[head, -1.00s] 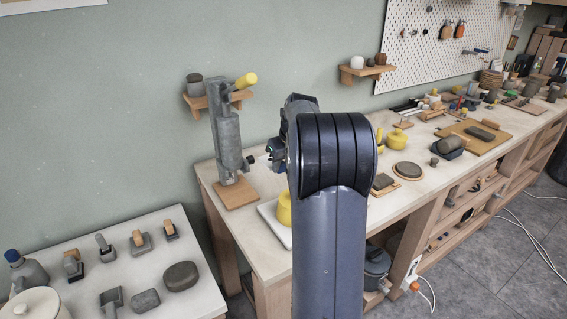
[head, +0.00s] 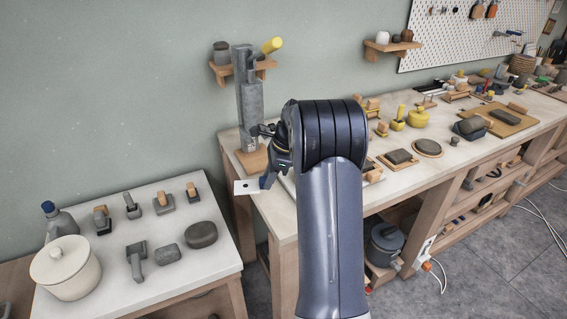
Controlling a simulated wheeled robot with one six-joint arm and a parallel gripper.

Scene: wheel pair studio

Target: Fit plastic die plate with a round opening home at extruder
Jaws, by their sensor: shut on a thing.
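The extruder (head: 251,118) is a grey upright body with a yellow handle (head: 271,45), standing on a wooden base (head: 251,160) at the left end of the long bench. My gripper (head: 263,182) is shut on the die plate (head: 245,187), a flat white plate with a small dark round opening. The plate is held out to the left of the gripper, about level, below and in front of the extruder's base in the picture. It is apart from the extruder. My arm hides part of the bench and most of the gripper.
A white table (head: 190,258) at lower left bears a lidded pot (head: 68,268), a bottle and several stamps and stones. A wooden wall shelf (head: 243,70) is behind the extruder. The long bench (head: 300,212) holds boards, yellow pots and tools on the right.

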